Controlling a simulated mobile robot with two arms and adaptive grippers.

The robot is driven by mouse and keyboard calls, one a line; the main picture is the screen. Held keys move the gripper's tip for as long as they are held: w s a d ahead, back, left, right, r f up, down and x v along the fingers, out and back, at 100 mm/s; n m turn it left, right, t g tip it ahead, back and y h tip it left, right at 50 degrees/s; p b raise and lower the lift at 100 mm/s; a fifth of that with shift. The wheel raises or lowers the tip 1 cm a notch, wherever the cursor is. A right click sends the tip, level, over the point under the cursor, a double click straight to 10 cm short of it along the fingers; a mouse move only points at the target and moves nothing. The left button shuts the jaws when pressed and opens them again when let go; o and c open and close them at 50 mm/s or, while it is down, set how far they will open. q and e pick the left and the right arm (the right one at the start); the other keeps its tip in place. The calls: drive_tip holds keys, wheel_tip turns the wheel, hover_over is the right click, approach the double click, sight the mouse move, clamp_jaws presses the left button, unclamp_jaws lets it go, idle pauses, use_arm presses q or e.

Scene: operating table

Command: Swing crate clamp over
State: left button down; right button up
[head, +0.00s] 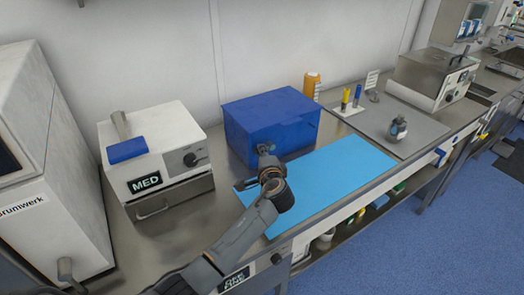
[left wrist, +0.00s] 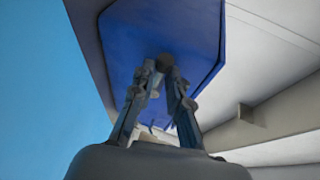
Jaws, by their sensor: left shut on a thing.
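A closed blue crate (head: 245,118) stands on the steel table against the wall. It also fills the upper middle of the left wrist view (left wrist: 130,35). My left gripper (head: 265,150) reaches the crate's front face. In the left wrist view its two fingers (left wrist: 164,74) close on a small dark knob-like part, the crate clamp (left wrist: 164,61), against the blue face. The gripper hides most of the clamp, so its exact position is unclear. My right gripper is in neither view.
A light blue mat (head: 345,165) lies before the crate. A white MED box (head: 165,135) stands left of it. An orange container (head: 312,85) stands behind right. A grey tray (head: 425,128) with small items lies farther right. The mat is clear right of my arm.

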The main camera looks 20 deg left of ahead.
use_arm(q)
drive_tip(key=r+m+g+p, duration=0.1)
drive_tip(key=p, duration=0.1)
drive_tip(key=r+m+p, duration=0.1)
drive_tip(key=p, duration=0.2)
drive_tip(key=shift+w+d+r+g+p, duration=0.1)
drive_tip(key=shift+w+d+g+p, duration=0.05)
drive_tip(key=shift+w+g+p, duration=0.2)
drive_tip(key=shift+w+d+r+m+g+y+p, duration=0.15)
drive_tip(key=shift+m+g+y+p, duration=0.35)
drive_tip(key=shift+m+p, duration=0.55)
drive_tip(key=c, duration=1.3)
unclamp_jaws()
drive_tip(key=shift+d, duration=0.1)
drive_tip(key=v, duration=1.2)
drive_tip(key=shift+r, duration=0.1)
